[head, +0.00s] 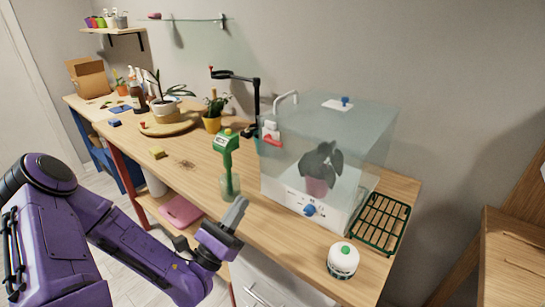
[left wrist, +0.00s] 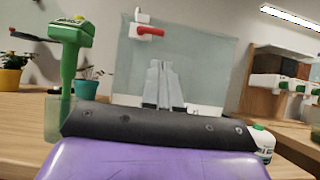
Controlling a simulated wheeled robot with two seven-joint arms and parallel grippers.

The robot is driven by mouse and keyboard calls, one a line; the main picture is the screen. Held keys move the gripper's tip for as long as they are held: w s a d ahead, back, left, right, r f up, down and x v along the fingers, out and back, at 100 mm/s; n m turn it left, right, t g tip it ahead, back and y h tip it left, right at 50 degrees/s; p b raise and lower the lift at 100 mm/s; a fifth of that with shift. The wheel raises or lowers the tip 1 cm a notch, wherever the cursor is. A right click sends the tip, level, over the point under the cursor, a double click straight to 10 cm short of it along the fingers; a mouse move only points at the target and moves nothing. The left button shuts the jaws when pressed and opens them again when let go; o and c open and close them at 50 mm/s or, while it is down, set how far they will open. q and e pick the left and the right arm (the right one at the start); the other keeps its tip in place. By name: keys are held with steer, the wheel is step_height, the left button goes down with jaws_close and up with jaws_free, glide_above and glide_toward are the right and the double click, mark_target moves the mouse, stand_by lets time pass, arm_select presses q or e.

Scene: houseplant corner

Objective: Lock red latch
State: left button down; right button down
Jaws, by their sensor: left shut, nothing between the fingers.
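The red latch (left wrist: 150,32) is a small red handle on a white mount near the top of the clear box's left side. In the left wrist view its bar lies about level, pointing right from the mount. It also shows in the head view (head: 272,141), small and coarse. The clear box (head: 355,120) stands on the bench with a dark-leaved plant in a pink pot (head: 317,187) inside. My left gripper (head: 241,203) is shut and empty, in front of the box's left end and below the latch, apart from it. My right gripper is out of view.
A green device (head: 227,143) in a clear green jar stands left of my left gripper. A black lamp-like stand (head: 256,100) is behind. Bench centre-left is fairly free.

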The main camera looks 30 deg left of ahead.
mark_target(274, 141)
arm_select(q)
steer(key=p+x, duration=0.3)
steer(key=x, duration=1.1)
steer(key=shift+w+f, duration=0.15)
steer(key=shift+n+y, duration=0.5)
steer(key=shift+n, duration=0.2)
